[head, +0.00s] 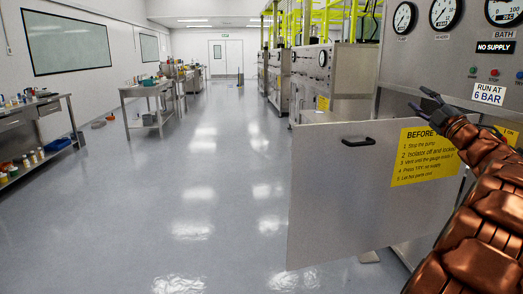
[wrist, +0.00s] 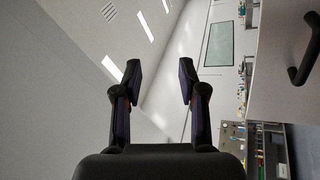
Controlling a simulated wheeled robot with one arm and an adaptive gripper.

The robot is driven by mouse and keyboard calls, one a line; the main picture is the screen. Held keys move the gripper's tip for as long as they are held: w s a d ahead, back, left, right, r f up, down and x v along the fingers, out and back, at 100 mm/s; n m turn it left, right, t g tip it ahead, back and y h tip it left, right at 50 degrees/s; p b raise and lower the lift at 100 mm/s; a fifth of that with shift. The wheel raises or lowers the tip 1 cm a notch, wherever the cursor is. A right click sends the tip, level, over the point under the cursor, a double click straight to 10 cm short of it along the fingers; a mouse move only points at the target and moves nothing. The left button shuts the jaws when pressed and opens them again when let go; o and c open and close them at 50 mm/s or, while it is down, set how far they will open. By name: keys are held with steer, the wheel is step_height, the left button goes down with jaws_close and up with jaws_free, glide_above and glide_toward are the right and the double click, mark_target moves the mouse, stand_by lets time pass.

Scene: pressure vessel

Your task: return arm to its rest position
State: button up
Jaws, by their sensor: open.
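My arm reaches in from the lower right of the head view, in front of the grey machine cabinet (head: 455,55). My gripper (head: 432,98) is beside the top edge of a grey door panel (head: 330,200) that stands out from the cabinet. In the wrist view my gripper (wrist: 160,80) is open, with nothing between the two fingers. The door has a black handle (head: 358,142) and a yellow notice (head: 425,157). The handle also shows at the right of the wrist view (wrist: 305,55), apart from the fingers.
Gauges (head: 445,12) and a "RUN AT 6 BAR" label (head: 489,94) are on the cabinet near my arm. A wide floor aisle (head: 200,180) is clear left of the door. A bench (head: 40,125) and a steel table (head: 150,90) stand at the left.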

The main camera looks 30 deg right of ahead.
steer(key=w+a+f+m+g+h+b, duration=0.1)
steer(key=w+a+f+m+g+h, duration=0.2)
steer(key=w+m, duration=0.45)
steer(key=m+g+b, duration=0.2)
steer(key=m+g, duration=0.1)
steer(key=g, duration=0.2)
glide_toward(347, 134)
steer(key=w, duration=0.3)
steer(key=s+a+f+m+g+y+b, duration=0.1)
steer(key=s+a+f+g+y, duration=0.2)
steer(key=a+f, duration=0.9)
steer(key=s+a+f+m+g+y+b, duration=0.15)
steer(key=a+f+g, duration=0.25)
steer(key=a+f, duration=0.8)
steer(key=s+a+f+n+g+y+b, duration=0.1)
steer(key=s+a+f+g+y, duration=0.3)
steer(key=s+a, duration=1)
steer(key=s+a+f+n+g+y, duration=0.1)
steer(key=s+a+f+g, duration=0.45)
steer(key=s+a, duration=0.8)
step_height(347, 134, up, 20)
steer(key=s+d+t+p, duration=0.1)
steer(key=s+p, duration=0.1)
steer(key=p, duration=1.7)
steer(key=shift+d, duration=0.2)
